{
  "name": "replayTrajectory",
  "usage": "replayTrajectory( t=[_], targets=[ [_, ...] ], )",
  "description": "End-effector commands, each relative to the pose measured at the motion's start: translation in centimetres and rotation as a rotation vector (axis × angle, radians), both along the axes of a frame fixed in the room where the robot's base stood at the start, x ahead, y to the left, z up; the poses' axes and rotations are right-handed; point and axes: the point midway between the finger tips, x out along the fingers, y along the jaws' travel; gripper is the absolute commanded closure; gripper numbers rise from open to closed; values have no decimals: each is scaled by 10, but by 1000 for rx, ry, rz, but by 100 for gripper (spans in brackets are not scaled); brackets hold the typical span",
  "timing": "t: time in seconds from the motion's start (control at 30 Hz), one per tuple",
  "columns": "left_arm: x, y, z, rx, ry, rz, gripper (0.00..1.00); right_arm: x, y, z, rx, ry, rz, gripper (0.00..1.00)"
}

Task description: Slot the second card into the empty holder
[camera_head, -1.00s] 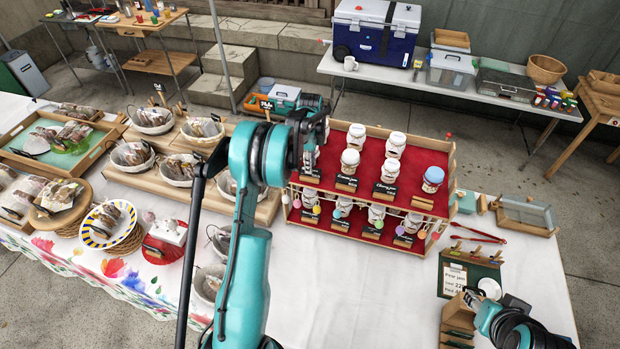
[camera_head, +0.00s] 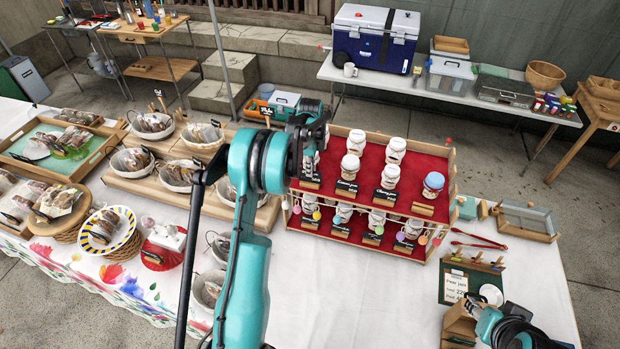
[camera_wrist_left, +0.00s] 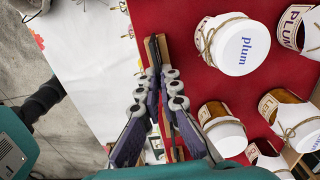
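A two-tier red jar rack (camera_head: 325,220) stands on the white table. Dark name cards sit in wooden holders along its top front: one card (camera_head: 347,188) and another card (camera_head: 385,197) show clearly. The right-end holder (camera_head: 423,209) shows bare wood without a card. My left gripper (camera_head: 310,150) is at the rack's left end, above the left-end holder (camera_head: 309,183).
White-lidded jars (camera_head: 350,166) and a blue-lidded jar (camera_head: 432,185) stand close behind the cards. A green price board (camera_head: 452,287), red tongs (camera_head: 480,240) and a wooden box (camera_head: 458,322) are at the right. The white tablecloth (camera_head: 350,290) in front of the rack is clear.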

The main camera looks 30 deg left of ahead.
Motion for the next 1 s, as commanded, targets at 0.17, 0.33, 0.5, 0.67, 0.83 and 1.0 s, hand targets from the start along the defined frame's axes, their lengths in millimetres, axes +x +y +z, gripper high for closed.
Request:
replayTrajectory(
  t=[0.17, 0.33, 0.5, 0.67, 0.83, 1.0],
  targets=[
    [0, 0, 13, 0, 0, 0, 100, 0, 0, 6, 0, 0, 0, 60],
    [0, 0, 24, 0, 0, 0, 100, 0, 0, 11, 0, 0, 0, 60],
    [0, 0, 35, 0, 0, 0, 100, 0, 0, 16, 0, 0, 0, 60],
    [0, 0, 40, 0, 0, 0, 100, 0, 0, 18, 0, 0, 0, 60],
    [0, 0, 39, 0, 0, 0, 100, 0, 0, 17, 0, 0, 0, 60],
    [0, 0, 39, 0, 0, 0, 100, 0, 0, 17, 0, 0, 0, 60]
  ],
)
